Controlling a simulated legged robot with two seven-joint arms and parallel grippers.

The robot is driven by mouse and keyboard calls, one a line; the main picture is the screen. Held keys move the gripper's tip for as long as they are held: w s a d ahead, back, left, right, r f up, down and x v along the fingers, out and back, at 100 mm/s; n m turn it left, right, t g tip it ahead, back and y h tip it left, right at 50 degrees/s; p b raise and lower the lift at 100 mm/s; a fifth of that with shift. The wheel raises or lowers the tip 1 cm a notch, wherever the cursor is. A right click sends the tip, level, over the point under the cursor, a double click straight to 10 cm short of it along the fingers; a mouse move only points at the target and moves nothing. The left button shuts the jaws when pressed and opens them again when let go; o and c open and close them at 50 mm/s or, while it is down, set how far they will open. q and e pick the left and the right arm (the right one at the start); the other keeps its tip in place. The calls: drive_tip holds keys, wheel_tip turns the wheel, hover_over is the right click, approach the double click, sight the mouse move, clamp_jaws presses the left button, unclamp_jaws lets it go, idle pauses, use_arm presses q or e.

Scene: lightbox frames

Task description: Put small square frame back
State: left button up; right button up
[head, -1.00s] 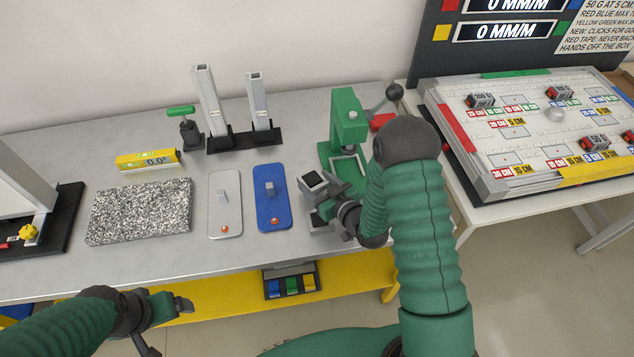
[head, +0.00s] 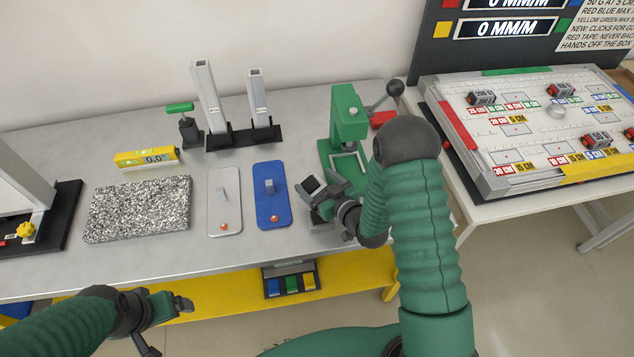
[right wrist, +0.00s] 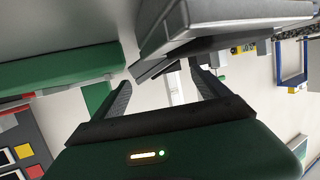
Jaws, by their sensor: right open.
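I cannot make out the small square frame for certain. A small dark square-faced thing with a pale rim (head: 311,187) sits at the bench's front right, close beside my right gripper (head: 328,192). My right gripper is open, with its fingers by this thing, partly hidden by my own arm. In the right wrist view, my open fingers (right wrist: 160,76) show nothing clearly clamped between them. A grey slab (right wrist: 225,22) overlaps the view just beyond the right-hand finger. My left gripper (head: 178,304) hangs in front of the bench, apart from everything; its jaw opening is unclear.
A green press (head: 347,125) stands behind my right gripper. A blue plate (head: 272,205) and a grey plate (head: 224,190) lie to its left, then a speckled slab (head: 138,208). Two grey posts (head: 208,100) stand behind. A game-like board (head: 535,125) is on the right table.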

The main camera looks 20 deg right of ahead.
drive_tip(key=shift+r+p, duration=0.6)
drive_tip(key=shift+r, duration=0.25)
drive_tip(key=v, duration=0.2)
drive_tip(key=b+v, duration=0.1)
drive_tip(key=v, duration=0.5)
drive_tip(key=shift+s+d+f+b, duration=0.1)
drive_tip(key=shift+s+f+b, duration=0.15)
drive_tip(key=shift+f+b, duration=0.05)
drive_tip(key=s+g+p, duration=0.1)
drive_tip(key=g+p, duration=0.1)
drive_tip(key=shift+s+d+r+n+p, duration=0.2)
drive_tip(key=shift+s+r+n+p, duration=0.1)
drive_tip(key=shift+s+p, duration=0.1)
drive_tip(key=shift+w+g+h, duration=0.1)
drive_tip(key=shift+g+h, duration=0.5)
drive_tip(key=shift+g, duration=0.2)
drive_tip(key=s+a+r+m+g, duration=0.1)
drive_tip(key=s+a+r+g, duration=0.2)
drive_tip(key=s, duration=0.3)
drive_tip(key=s+a+r+m+g+h, duration=0.1)
drive_tip(key=s+a+r+g, duration=0.1)
drive_tip(key=s+g, duration=0.3)
drive_tip(key=shift+s+a+r, duration=0.35)
drive_tip(key=shift+s+a, duration=0.35)
